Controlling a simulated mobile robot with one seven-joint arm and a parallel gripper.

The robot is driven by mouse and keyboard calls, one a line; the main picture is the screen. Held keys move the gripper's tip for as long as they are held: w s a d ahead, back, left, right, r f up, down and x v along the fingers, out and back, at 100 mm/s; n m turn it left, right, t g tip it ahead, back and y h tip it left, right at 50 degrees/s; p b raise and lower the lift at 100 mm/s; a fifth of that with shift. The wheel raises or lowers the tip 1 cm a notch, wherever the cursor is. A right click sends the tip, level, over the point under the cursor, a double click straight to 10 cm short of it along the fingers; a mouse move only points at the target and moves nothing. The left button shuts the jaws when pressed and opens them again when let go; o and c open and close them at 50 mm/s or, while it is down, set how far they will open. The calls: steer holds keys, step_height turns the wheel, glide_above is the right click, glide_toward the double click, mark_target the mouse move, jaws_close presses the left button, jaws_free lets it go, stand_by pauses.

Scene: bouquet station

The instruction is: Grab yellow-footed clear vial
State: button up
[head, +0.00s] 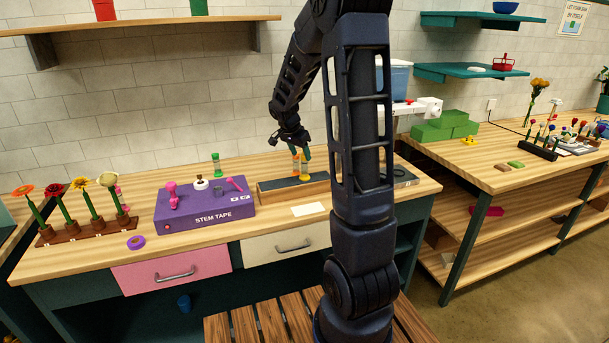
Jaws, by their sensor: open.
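Two small slim vials stand close together at a long dark-topped wooden tray (270,190) on the workbench. One looks orange (296,165); the vial beside it on the right has a yellow foot (304,176) and a pale body. They are small and overlap, so their exact edges are hard to tell. My gripper (291,148) is open and points down just above and around the tops of these vials. I cannot tell whether a finger touches either one. My arm hides the right part of the tray.
A purple stem tape box (205,210) with pink tools on top stands left of the tray. A green-capped vial (217,165) stands behind it. Flowers in a brown rack (88,230) are far left. A pale card (308,209) lies in front. Bench space by the card is clear.

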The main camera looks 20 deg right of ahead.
mark_target(303, 155)
steer(key=shift+d+x, duration=0.15)
steer(key=shift+x, duration=1.15)
steer(key=shift+d+x, duration=0.15)
steer(key=shift+x, duration=1.15)
steer(key=shift+w+r, duration=0.1)
steer(key=shift+r, duration=0.1)
jaws_close()
